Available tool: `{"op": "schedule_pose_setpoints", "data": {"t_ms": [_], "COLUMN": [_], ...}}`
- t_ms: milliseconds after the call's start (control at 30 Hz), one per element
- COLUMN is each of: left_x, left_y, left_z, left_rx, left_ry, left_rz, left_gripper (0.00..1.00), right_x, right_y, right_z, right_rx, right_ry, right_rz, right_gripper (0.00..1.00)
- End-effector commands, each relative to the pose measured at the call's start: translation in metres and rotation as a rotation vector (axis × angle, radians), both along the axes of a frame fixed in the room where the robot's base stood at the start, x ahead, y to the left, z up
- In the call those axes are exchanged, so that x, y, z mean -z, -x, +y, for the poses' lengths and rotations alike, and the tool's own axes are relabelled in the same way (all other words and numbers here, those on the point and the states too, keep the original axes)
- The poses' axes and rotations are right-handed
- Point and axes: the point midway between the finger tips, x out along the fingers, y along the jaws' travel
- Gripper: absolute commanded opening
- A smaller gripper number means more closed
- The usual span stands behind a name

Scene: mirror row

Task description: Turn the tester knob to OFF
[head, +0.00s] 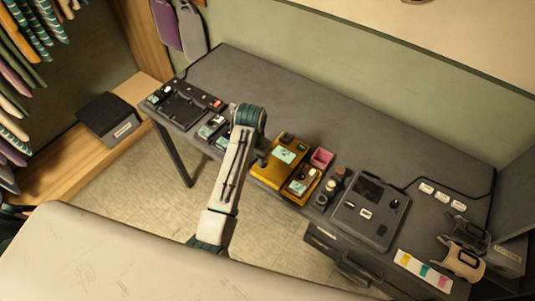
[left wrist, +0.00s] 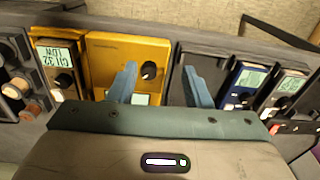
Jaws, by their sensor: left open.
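A yellow instrument (head: 268,172) with a pale screen lies on the grey bench and looks like the tester. In the left wrist view the yellow instrument (left wrist: 112,50) shows a round dark knob (left wrist: 149,70); its pointer setting is too small to read. A smaller meter (head: 302,181) with a screen and knob lies beside it; it also shows in the left wrist view (left wrist: 58,60). My left gripper (left wrist: 160,88) is open and empty. Its fingers are on either side of the knob in that view, apart from it; one overlaps the yellow face. My right gripper is not in view.
A blue meter (left wrist: 243,85) and another meter lie right of the gripper in the wrist view. A pink bin (head: 321,158), several small jars and a grey unit (head: 370,212) with a dark screen stand nearby. The bench's back (head: 300,105) is clear.

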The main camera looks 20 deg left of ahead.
Motion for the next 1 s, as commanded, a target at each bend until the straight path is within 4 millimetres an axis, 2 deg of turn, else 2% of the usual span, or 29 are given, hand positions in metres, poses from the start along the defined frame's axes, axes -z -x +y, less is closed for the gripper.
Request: {"op": "schedule_pose_setpoints", "data": {"t_ms": [33, 133, 233, 333, 467, 800, 1000], "left_x": [-0.017, -0.041, -0.053, -0.052, -0.036, 0.028, 0.048], "left_y": [-0.010, -0.022, -0.027, -0.028, -0.027, -0.027, -0.028], "left_z": [-0.007, -0.016, -0.020, -0.021, -0.021, -0.021, -0.021], "left_rx": [0.014, 0.040, 0.055, 0.059, 0.059, 0.058, 0.058], "left_ry": [0.005, 0.011, 0.012, 0.012, 0.013, 0.012, 0.013], "left_rz": [0.008, 0.024, 0.037, 0.044, 0.045, 0.045, 0.042], "left_gripper": [0.45, 0.45, 0.45, 0.45, 0.45, 0.45, 0.45], "right_x": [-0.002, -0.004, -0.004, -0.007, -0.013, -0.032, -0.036], "right_y": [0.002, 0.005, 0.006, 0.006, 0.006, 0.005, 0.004], "right_z": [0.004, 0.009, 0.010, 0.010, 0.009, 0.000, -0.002], "right_rx": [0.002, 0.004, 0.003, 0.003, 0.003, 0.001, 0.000], "right_ry": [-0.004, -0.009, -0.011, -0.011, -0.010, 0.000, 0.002], "right_rz": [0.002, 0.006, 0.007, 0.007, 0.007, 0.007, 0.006], "right_gripper": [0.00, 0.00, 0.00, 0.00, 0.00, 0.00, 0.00]}}
